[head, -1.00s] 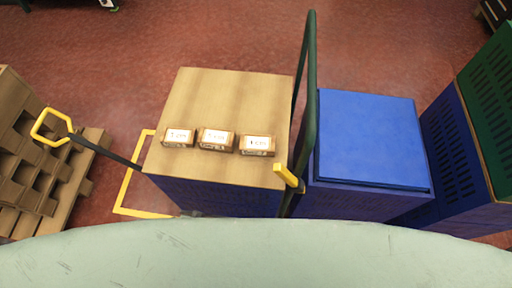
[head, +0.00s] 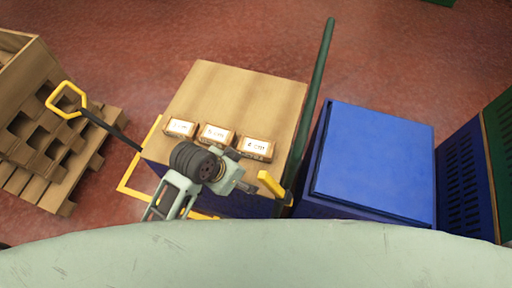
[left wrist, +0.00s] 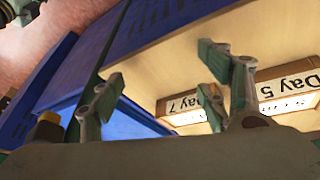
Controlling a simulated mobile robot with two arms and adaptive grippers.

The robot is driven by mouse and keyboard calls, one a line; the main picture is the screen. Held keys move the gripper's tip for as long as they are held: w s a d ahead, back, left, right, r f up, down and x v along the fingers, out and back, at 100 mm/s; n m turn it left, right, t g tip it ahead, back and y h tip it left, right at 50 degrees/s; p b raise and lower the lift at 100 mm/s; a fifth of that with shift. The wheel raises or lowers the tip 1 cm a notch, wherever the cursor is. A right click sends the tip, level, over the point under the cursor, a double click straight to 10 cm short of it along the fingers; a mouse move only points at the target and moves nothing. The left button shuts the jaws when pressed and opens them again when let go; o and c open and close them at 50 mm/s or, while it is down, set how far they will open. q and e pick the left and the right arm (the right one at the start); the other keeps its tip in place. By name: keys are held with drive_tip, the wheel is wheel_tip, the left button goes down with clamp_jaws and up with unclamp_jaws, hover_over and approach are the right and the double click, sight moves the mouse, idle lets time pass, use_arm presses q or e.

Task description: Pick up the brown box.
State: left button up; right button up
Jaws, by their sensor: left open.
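Three small brown boxes with white labels sit in a row on a tan board in the head view: a left box (head: 181,128), a middle box (head: 215,135) and a right box (head: 256,149). My left gripper (head: 242,175) is over the board's near edge, just below the middle and right boxes in the picture. In the left wrist view its two fingers (left wrist: 162,78) are spread with nothing between them. That view shows one labelled box (left wrist: 192,104) partly behind a finger and another (left wrist: 290,92) at the right edge. My right gripper is not in view.
The tan board (head: 240,95) tops a blue crate. A dark green bar (head: 318,85) rises along its right side, and a yellow handle (head: 270,185) is near its front corner. A blue lidded container (head: 372,155) stands right; wooden pallets (head: 50,160) lie left.

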sight(256, 145)
use_arm(q)
drive_tip(key=w+d+r+m, duration=0.1)
drive_tip(key=d+m, duration=0.1)
drive_tip(key=w+d+r+m+g, duration=0.1)
drive_tip(key=w+d+r+m, duration=0.1)
drive_tip(key=d+m, duration=0.1)
drive_tip(key=w+d+r+m+g, duration=0.1)
drive_tip(key=d+m, duration=0.2)
drive_tip(key=shift+w+d+r, duration=0.2)
drive_tip(key=shift+w+d, duration=0.05)
drive_tip(key=w+a+m+y, duration=0.1)
drive_tip(key=w, duration=0.1)
drive_tip(key=w+a+r+m+y, duration=0.1)
drive_tip(key=w+m, duration=0.1)
drive_tip(key=w+a+r+m+y, duration=0.1)
drive_tip(key=w, duration=0.1)
drive_tip(key=shift+a+g+y, duration=0.1)
drive_tip(key=shift+g+y, duration=0.2)
drive_tip(key=shift+w+a+m, duration=0.2)
drive_tip(key=shift+m, duration=0.1)
drive_tip(key=f, duration=0.7)
drive_tip(key=shift+a+f, duration=0.2)
drive_tip(key=shift+s, duration=0.1)
drive_tip(key=shift+c, duration=0.5)
drive_tip(key=c, duration=1.3)
